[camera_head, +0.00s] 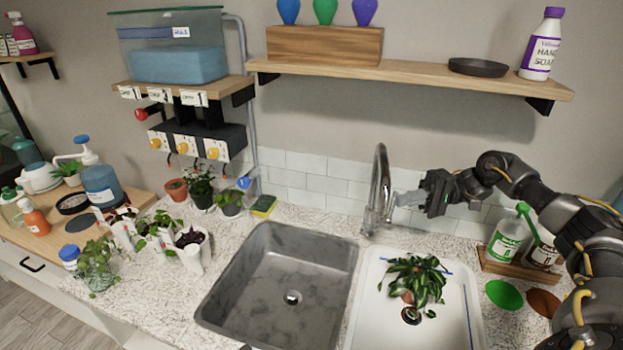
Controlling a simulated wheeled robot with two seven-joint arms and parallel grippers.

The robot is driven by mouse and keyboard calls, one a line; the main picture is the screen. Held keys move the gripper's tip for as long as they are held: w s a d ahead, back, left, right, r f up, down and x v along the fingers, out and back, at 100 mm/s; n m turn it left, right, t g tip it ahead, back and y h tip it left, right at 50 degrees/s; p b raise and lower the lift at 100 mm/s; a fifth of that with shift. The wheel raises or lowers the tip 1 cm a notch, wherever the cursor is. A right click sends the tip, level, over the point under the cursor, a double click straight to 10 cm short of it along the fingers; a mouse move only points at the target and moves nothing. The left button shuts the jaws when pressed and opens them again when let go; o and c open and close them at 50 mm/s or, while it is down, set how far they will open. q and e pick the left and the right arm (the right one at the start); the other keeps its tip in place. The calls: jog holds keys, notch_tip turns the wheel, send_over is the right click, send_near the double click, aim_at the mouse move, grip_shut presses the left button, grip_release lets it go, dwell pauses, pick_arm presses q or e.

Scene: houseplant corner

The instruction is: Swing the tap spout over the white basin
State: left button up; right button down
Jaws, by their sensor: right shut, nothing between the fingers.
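The chrome tap (380,185) stands behind the sink, near the divider between the two basins. Its tall arched spout shows nearly edge-on, so its exact heading is hard to tell. The white basin (455,318) is to the right, with a leafy potted plant (413,281) in it. The grey basin (243,285) is to the left and empty. My right gripper (398,199) is shut and empty, with its fingertips just right of the tap. I cannot tell whether they touch it. My left gripper is not in view.
A wooden caddy (517,272) with green and dark bottles stands right of the white basin, below my right arm. A shelf (420,77) runs above the tap. Small pots and a sponge (263,206) sit behind and left of the grey basin.

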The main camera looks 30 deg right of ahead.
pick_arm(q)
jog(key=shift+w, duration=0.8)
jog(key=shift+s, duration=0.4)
